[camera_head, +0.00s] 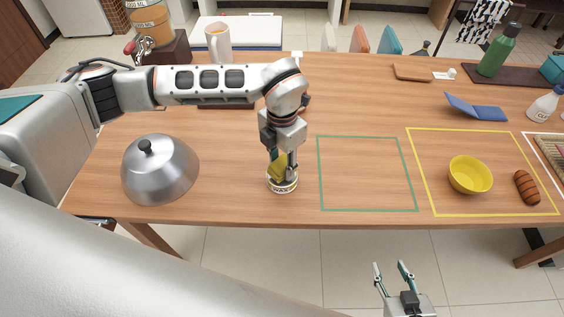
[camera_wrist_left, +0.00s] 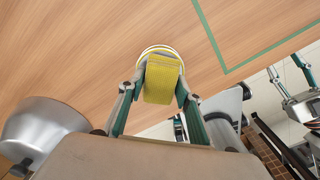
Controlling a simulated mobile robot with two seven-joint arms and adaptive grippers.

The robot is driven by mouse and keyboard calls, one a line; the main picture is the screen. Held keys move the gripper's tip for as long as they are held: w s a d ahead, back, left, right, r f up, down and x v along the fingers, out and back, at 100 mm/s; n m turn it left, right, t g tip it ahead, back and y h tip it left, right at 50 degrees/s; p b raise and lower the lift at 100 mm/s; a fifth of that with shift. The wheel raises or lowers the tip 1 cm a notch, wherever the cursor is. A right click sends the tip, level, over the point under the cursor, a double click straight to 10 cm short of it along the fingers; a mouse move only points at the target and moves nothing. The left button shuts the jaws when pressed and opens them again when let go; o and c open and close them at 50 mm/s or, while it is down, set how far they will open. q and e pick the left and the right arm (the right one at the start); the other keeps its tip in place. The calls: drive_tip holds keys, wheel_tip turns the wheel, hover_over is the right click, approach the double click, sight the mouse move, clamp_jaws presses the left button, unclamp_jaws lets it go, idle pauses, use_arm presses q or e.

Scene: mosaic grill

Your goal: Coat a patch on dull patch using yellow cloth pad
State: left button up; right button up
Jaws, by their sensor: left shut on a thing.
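My left gripper (camera_head: 284,168) is shut on the yellow cloth pad (camera_head: 277,167) and points down. The pad's lower end is at a small round tin (camera_head: 283,186) with a dark label reading like "WAX", at the table's front. In the left wrist view the ribbed pad (camera_wrist_left: 162,82) lies between the fingers, in front of the tin's pale rim (camera_wrist_left: 158,49); whether it touches the tin's contents is hidden. A silver dome lid (camera_head: 158,172) with a black knob stands left of it; I cannot make out a dull patch on it. My right gripper (camera_head: 390,266) is open and empty, in front of the table.
A green outlined square (camera_head: 366,136) right of the tin is empty. A yellow outlined area (camera_head: 470,130) holds a yellow bowl (camera_head: 470,175) and a sausage (camera_head: 526,187). A mug (camera_head: 218,45), blue folded item (camera_head: 476,109) and green bottle (camera_head: 498,52) stand farther back.

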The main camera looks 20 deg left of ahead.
sight(282, 163)
use_arm(q)
drive_tip(key=shift+f, duration=0.6)
idle(1.7)
drive_tip(key=shift+r+p, duration=1.05)
drive_tip(key=shift+r, duration=1)
drive_tip(key=shift+r+p, duration=0.9)
drive_tip(key=shift+r, duration=0.65)
